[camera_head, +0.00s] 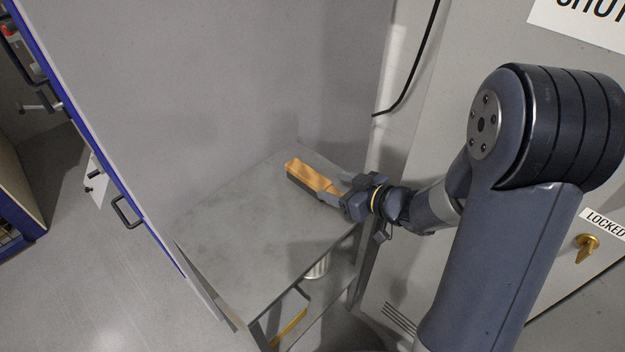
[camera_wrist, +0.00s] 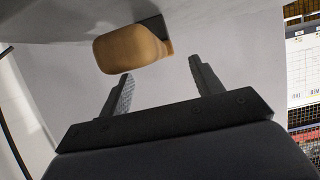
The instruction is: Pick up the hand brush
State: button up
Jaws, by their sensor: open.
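The hand brush (camera_head: 313,176) lies on the grey shelf top (camera_head: 240,215), with an orange-tan wooden body and a dark side toward the front. Its near end is close to my gripper (camera_head: 346,200), which reaches in from the right. In the wrist view the brush's rounded wooden end (camera_wrist: 130,49) shows just beyond the fingertips, with a dark part behind it. My gripper (camera_wrist: 160,80) is open, its two fingers apart with nothing between them. The brush sits left of the middle of the finger gap. In the head view the gripper partly hides the brush's near end.
A grey panel wall (camera_head: 230,80) stands behind and left of the shelf top. A grey cabinet (camera_head: 430,110) with a black cable (camera_head: 415,75) stands on the right. A metal can (camera_head: 318,267) and a yellow-edged item (camera_head: 290,328) are below. The shelf's front left is clear.

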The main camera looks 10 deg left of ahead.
aim_at(322, 182)
jog(key=x, duration=0.4)
jog(key=shift+w+a+f, duration=0.15)
jog(key=shift+a+f, duration=0.05)
jog(key=shift+a, duration=0.1)
